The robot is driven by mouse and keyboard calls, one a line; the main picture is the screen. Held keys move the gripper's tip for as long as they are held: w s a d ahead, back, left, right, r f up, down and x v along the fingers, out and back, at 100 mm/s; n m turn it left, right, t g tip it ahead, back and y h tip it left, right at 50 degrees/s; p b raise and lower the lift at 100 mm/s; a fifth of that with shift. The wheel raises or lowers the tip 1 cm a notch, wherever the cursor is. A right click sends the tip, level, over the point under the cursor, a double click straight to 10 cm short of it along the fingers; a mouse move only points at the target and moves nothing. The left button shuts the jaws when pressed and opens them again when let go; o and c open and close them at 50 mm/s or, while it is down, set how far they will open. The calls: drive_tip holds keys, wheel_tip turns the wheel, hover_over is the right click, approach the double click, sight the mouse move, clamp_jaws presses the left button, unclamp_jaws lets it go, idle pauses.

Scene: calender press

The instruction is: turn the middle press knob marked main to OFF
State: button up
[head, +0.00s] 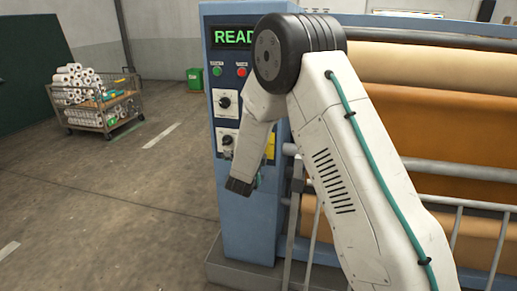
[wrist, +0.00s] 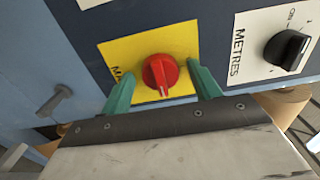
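The red main knob (wrist: 160,73) sits on a yellow plate (wrist: 120,54) in the wrist view. A white line on the knob points toward the bottom of the picture. The plate's lettering at left is cut off after "MA" by a finger, and no OFF mark can be read. My gripper (wrist: 160,70) is open, with one teal finger on each side of the knob and gaps visible between. In the head view the yellow plate (head: 271,146) shows only as a sliver beside my arm, and the knob is hidden.
A black knob (wrist: 287,49) on a white METRES plate is to the right in the wrist view, a grey lever (wrist: 56,100) to the left. The blue panel (head: 235,220) carries more knobs and buttons. Metal railings (head: 294,210) stand close by. The floor at left is open before a roll cart (head: 100,118).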

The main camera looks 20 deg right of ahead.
drive_tip(key=c, duration=0.8)
drive_tip(key=shift+n, duration=0.4)
drive_tip(key=shift+d+f+n, duration=0.1)
drive_tip(key=shift+n, duration=8.4)
drive_tip(key=o, duration=1)
drive_tip(key=shift+c, duration=0.2)
drive_tip(key=shift+s, duration=0.1)
